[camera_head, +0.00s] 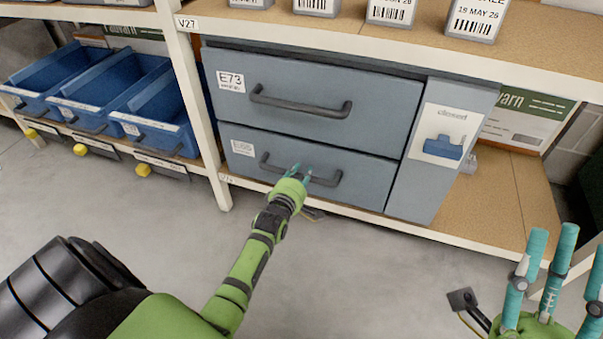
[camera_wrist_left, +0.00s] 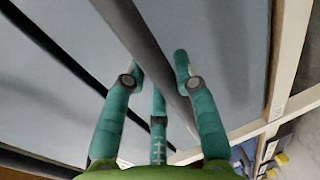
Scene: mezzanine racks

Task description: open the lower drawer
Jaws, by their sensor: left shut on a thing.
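The lower drawer (camera_head: 368,178) is the bottom grey-blue front of a two-drawer cabinet, and it looks flush with the cabinet. Its dark bar handle (camera_head: 328,181) runs across the front. My left gripper (camera_head: 300,170) is at the left part of this handle, shut on it. In the left wrist view, the handle (camera_wrist_left: 150,45) passes between the teal fingers of the left gripper (camera_wrist_left: 160,75). The upper drawer (camera_head: 310,93), labelled E73, looks shut. My right gripper (camera_head: 552,262) is at the lower right, fingers apart, empty and away from the cabinet.
A panel right of the drawers carries a blue latch (camera_head: 442,148) under a label that seems to read "closed". Blue bins (camera_head: 165,112) stand on the rack at left. White rack post (camera_head: 196,105) stands left of the cabinet. The grey floor (camera_head: 380,275) in front is largely clear.

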